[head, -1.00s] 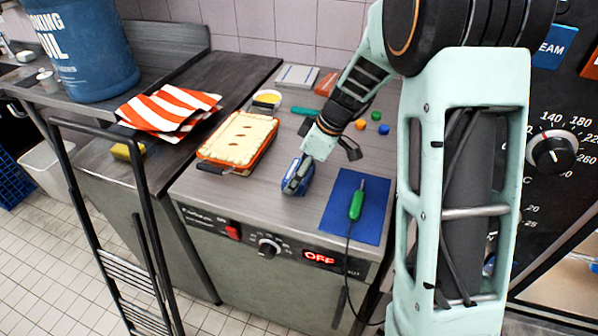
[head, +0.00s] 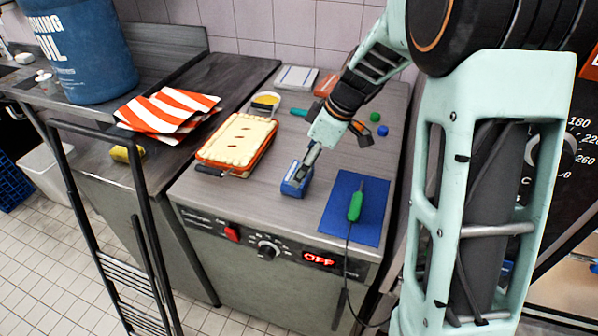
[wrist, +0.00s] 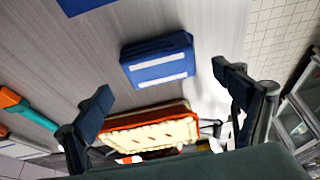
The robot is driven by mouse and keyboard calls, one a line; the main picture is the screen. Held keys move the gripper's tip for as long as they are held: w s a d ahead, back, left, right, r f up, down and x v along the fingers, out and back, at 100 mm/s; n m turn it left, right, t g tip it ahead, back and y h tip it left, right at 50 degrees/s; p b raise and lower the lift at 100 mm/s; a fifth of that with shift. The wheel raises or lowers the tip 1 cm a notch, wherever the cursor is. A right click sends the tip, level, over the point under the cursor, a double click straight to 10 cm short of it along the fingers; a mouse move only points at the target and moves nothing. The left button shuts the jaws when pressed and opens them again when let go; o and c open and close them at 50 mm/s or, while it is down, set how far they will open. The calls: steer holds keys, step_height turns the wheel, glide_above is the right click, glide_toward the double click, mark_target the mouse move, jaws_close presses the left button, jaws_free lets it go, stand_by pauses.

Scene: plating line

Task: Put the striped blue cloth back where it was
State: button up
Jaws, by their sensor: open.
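The striped blue cloth (head: 297,183) is a small folded blue block with white stripes. It lies on the grey worktop near the front edge, left of the blue mat. It also shows in the wrist view (wrist: 158,63), with two white stripes facing the camera. My gripper (head: 332,160) is open and empty, above the worktop beside the cloth. In the head view one finger overlaps the cloth; I cannot tell whether it touches. In the wrist view my gripper (wrist: 163,90) has its fingers wide apart, with the cloth beyond the gap between them.
A pie in an orange dish (head: 238,146) stands left of the cloth. A blue mat (head: 372,205) with a green-handled tool (head: 356,204) and cord lies right. An orange-striped cloth (head: 168,112) lies on the left counter.

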steer(key=v, duration=0.7)
stand_by(0.3)
